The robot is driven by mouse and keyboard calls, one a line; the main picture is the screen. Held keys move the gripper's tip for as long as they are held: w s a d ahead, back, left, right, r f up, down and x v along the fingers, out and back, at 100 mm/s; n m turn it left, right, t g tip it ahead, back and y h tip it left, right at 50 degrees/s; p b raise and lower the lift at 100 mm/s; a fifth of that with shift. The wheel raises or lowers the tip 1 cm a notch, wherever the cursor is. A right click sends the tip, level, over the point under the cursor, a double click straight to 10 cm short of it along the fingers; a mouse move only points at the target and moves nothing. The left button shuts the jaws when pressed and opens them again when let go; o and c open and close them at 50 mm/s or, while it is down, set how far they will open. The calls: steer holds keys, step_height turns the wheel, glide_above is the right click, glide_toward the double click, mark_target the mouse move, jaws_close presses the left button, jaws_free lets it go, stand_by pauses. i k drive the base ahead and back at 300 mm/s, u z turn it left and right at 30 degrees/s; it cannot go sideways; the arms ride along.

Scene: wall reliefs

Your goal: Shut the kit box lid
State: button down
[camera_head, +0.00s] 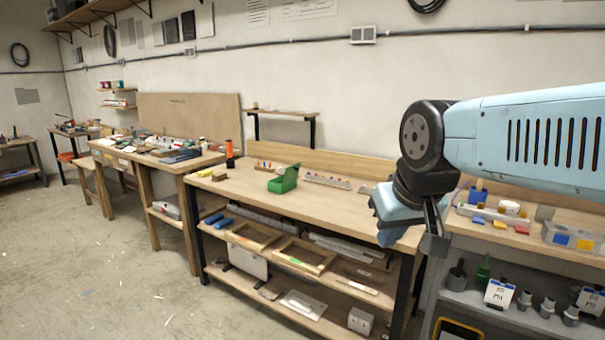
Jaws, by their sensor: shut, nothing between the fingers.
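A small green box (283,181) stands on the middle workbench, left of my gripper. A green panel slants up at its back right and looks like a raised lid. No label is readable, so I cannot tell for certain that it is the kit box. My gripper (436,244) hangs at the right, in front of the bench's right end, with its dark fingers pointing down. It is shut and empty, and appears well apart from the green box. My arm hides part of the bench's right end.
The middle workbench (240,190) also holds a strip with small pieces (328,181) and an orange bottle (229,152). Its lower shelves carry wooden trays (304,255). A right bench holds a grey tray (572,238) with coloured blocks. Floor (130,270) at front left is open.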

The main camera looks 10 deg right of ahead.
mark_target(292, 172)
steer(key=u, duration=0.3)
steer(key=i, duration=2)
steer(key=z, duration=0.45)
steer(key=k, duration=0.75)
steer(key=z, duration=0.25)
steer(key=i, duration=0.75)
steer(key=u, duration=0.1)
